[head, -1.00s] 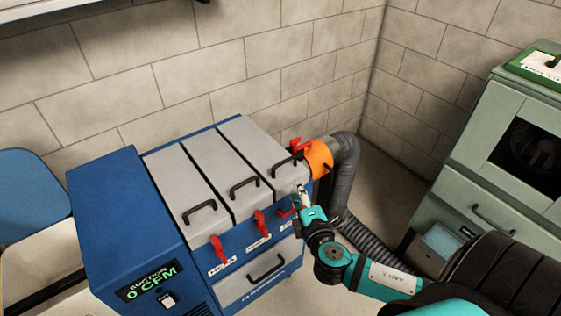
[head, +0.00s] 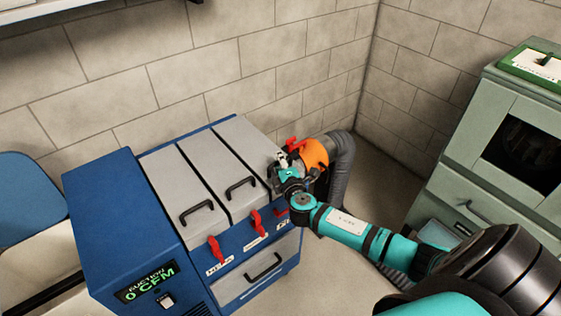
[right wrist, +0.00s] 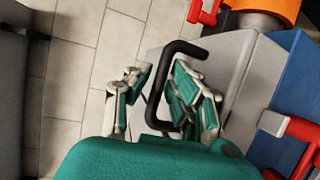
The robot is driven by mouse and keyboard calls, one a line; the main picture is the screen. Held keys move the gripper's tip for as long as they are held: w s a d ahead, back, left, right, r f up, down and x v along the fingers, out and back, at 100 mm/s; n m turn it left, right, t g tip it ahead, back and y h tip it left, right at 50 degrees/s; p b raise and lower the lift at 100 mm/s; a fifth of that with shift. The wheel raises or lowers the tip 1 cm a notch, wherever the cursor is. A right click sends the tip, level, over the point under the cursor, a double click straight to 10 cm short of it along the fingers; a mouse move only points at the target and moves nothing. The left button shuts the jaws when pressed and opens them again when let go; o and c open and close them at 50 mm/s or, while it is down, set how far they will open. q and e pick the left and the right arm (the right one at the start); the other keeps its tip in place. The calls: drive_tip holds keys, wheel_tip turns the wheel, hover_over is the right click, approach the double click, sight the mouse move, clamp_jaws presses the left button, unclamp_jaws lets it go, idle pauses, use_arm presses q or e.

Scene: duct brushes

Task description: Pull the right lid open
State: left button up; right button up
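The right lid (head: 245,135) is the rightmost of three grey lids on the blue cabinet and lies closed. It also shows in the right wrist view (right wrist: 230,60). Its black handle (right wrist: 178,47) stands up from the lid; in the head view my gripper mostly hides it. My right gripper (head: 281,162) is over the front part of this lid. In the right wrist view the gripper (right wrist: 160,85) has its fingers apart, with the handle bar between them. I cannot tell whether they touch it. My left gripper is not in view.
Red latches (head: 256,222) line the cabinet's front. An orange collar (head: 315,153) with a grey hose (head: 342,165) sits at its right side, close to my right arm. A green-grey cabinet (head: 470,160) stands at the right. A brick wall is behind.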

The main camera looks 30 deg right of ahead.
clamp_jaws()
drive_tip(key=shift+r, duration=0.1)
idle(0.3)
